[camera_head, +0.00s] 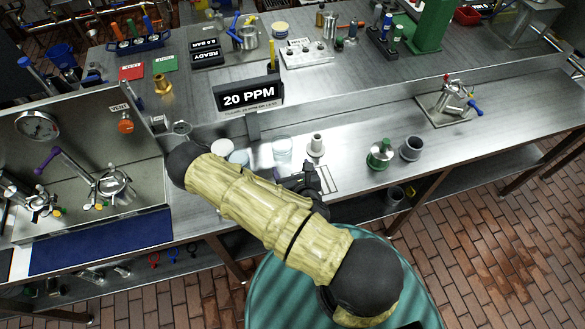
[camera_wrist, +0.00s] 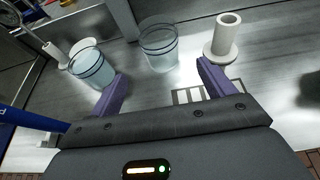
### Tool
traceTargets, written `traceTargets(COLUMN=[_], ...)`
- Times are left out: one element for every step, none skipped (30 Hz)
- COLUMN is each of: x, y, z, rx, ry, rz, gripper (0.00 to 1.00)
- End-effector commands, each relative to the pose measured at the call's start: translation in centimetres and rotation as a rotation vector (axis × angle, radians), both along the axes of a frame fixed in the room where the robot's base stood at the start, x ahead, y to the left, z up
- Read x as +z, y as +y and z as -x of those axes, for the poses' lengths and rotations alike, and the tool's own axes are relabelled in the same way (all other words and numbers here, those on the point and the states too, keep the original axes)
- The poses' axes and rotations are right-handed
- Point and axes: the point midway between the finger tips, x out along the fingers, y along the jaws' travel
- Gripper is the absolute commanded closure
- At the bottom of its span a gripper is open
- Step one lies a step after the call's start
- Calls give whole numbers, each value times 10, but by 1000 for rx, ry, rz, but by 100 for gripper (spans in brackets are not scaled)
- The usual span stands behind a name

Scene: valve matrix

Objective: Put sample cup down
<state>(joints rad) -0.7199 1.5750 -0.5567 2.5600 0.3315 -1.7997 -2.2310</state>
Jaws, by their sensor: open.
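Two clear cups with dark bands stand on the metal bench. One cup (camera_wrist: 159,48) is ahead of my gripper (camera_wrist: 161,84) in the wrist view, roughly in line with the gap between the purple fingers. The other cup (camera_wrist: 91,68) is to the left, beyond the left finger. In the head view the first cup (camera_head: 282,150) is left of my gripper (camera_head: 307,182), and the second cup (camera_head: 238,158) is partly hidden by my arm. My gripper is open and nothing shows between its fingers. I cannot tell which cup is the sample cup.
A pale flanged cylinder (camera_wrist: 226,38) stands right of the cups. A white marked patch (camera_wrist: 190,95) lies on the bench by the right finger. A "20 PPM" display (camera_head: 248,94) stands behind. A green-based fitting (camera_head: 379,155) and a grey cup (camera_head: 411,148) are farther right.

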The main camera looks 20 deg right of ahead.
Motion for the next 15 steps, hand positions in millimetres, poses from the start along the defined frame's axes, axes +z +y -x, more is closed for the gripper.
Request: traceTargets(x=[0, 0, 0, 1, 1, 2, 2, 3, 4, 5, 6, 7, 8, 9, 11], y=[0, 0, 0, -1, -2, -3, -5, -7, -9, -11, -13, -16, -17, -19, -20], z=[0, 0, -1, -1, -2, -3, -4, -6, -8, -9, -10, -11, -12, -12, -13], rx=[0, -2, -10, -21, -38, -69, -99, -137, -193, -242, -296, -369, -425, -482, -557], ry=[0, 0, 2, 4, 8, 14, 21, 29, 39, 48, 58, 73, 84, 95, 106], rz=[-1, -2, -11, -22, -39, -72, -103, -141, -202, -255, -311, -391, -454, -515, -595], gripper=[18, 18, 18, 18, 18, 18, 18, 18, 18, 18, 18, 18, 18, 18, 18])
